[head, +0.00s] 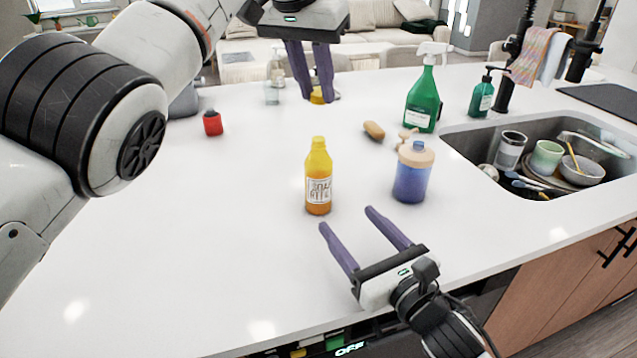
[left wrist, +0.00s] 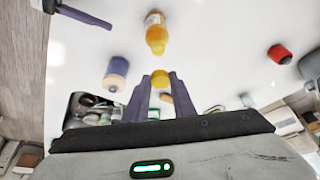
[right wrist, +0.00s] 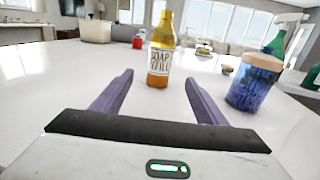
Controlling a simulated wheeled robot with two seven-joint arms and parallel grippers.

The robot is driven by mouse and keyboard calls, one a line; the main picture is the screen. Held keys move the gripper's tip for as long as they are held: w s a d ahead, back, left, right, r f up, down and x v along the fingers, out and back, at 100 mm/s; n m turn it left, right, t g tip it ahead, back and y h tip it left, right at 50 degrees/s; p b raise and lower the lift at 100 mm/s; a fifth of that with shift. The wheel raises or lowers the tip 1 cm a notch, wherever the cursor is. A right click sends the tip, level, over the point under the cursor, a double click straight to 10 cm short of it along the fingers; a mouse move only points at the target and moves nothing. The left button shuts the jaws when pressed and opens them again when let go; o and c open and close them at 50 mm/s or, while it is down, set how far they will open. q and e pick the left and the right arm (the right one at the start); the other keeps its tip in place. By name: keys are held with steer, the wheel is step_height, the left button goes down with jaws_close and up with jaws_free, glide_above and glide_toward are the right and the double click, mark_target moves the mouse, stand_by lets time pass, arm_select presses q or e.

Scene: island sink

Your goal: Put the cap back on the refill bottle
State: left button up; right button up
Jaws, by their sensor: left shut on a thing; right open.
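The refill bottle (head: 318,185) is yellow-orange with a white label and stands upright on the counter. It shows in the right wrist view (right wrist: 158,65) with a soap refill label, and in the left wrist view (left wrist: 155,22). My left gripper (head: 316,98) is shut on a small yellow cap (left wrist: 161,79), held behind the bottle in the head view and apart from it. The cap also shows between the fingertips in the head view (head: 317,95). My right gripper (head: 348,218) is open and empty, in front of the bottle, its fingers pointing toward it.
A blue bottle with a tan top (head: 412,175) stands right of the refill bottle. A green spray bottle (head: 423,98), a brown oval object (head: 374,130) and the sink with dishes (head: 545,165) are farther right. A red item (head: 212,123) stands left. The counter's left front is clear.

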steer(key=x, duration=1.2)
steer(key=shift+c, duration=0.3)
steer(key=c, duration=1.5)
arm_select(q)
glide_above(317, 139)
steer(key=s, duration=0.1)
steer(key=shift+a+f, duration=0.2)
steer(key=shift+f, duration=2.35)
steer(key=shift+s, duration=0.1)
steer(key=shift+f, duration=0.9)
steer(key=shift+f, duration=0.55)
arm_select(e)
jaws_close()
